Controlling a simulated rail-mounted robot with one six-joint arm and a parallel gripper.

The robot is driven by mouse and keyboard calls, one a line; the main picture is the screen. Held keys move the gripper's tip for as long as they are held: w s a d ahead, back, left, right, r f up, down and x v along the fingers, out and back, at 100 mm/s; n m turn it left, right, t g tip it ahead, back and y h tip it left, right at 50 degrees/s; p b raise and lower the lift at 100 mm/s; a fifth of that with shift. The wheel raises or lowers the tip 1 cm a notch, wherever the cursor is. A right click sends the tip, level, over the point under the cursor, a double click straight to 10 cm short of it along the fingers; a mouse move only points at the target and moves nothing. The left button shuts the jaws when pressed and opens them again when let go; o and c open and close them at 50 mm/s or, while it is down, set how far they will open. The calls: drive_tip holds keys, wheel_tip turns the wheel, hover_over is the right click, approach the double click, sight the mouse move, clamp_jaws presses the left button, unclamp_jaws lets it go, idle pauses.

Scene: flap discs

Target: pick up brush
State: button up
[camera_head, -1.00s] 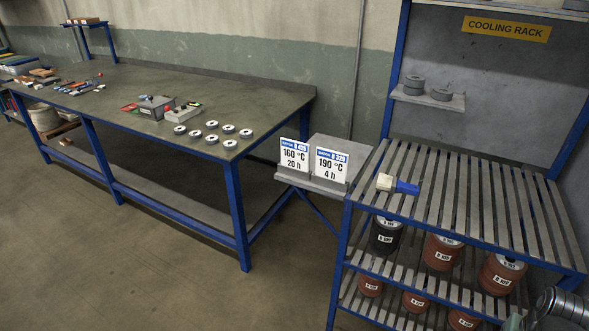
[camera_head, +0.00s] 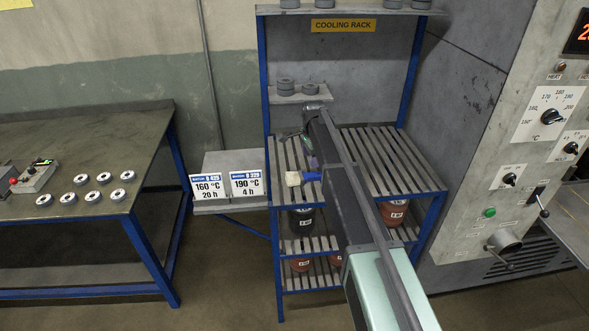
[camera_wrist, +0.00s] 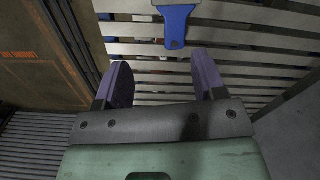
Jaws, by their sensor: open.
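The brush has a blue handle and pale bristles (camera_head: 292,179). It lies on the slatted shelf of the cooling rack, near the shelf's left front in the head view. In the wrist view the blue handle (camera_wrist: 177,25) is at the top and its end points down toward the gap between my fingers; the bristles are mostly cut off. My gripper (camera_wrist: 162,68) is open, with two purple fingers apart and nothing between them. The handle lies ahead of the fingertips, somewhat right of the middle. In the head view my arm partly hides the gripper and shelf.
The slatted cooling rack (camera_head: 422,172) has blue posts and lower shelves with labelled drums (camera_head: 392,212). Grey discs stand on a small upper shelf (camera_head: 300,97). Two temperature signs (camera_head: 246,184) stand left of the rack. An oven panel (camera_head: 500,160) is to the right.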

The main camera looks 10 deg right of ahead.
sight(309, 175)
drive_tip(key=shift+m, duration=0.8)
drive_tip(key=f+b, duration=0.3)
drive_tip(key=w+f+b, duration=0.1)
drive_tip(key=f+b, duration=0.3)
drive_tip(key=w+f+b, duration=0.1)
drive_tip(key=f+b, duration=0.2)
drive_tip(key=b, duration=0.1)
drive_tip(key=shift+w+a+f, duration=0.1)
drive_tip(key=shift+a+f, duration=0.1)
drive_tip(key=shift+f, duration=0.2)
drive_tip(key=shift+r, duration=0.25)
drive_tip(key=c, duration=1)
wheel_tip(309, 175, up, 20)
drive_tip(key=p, duration=2)
drive_tip(key=shift+d, duration=0.1)
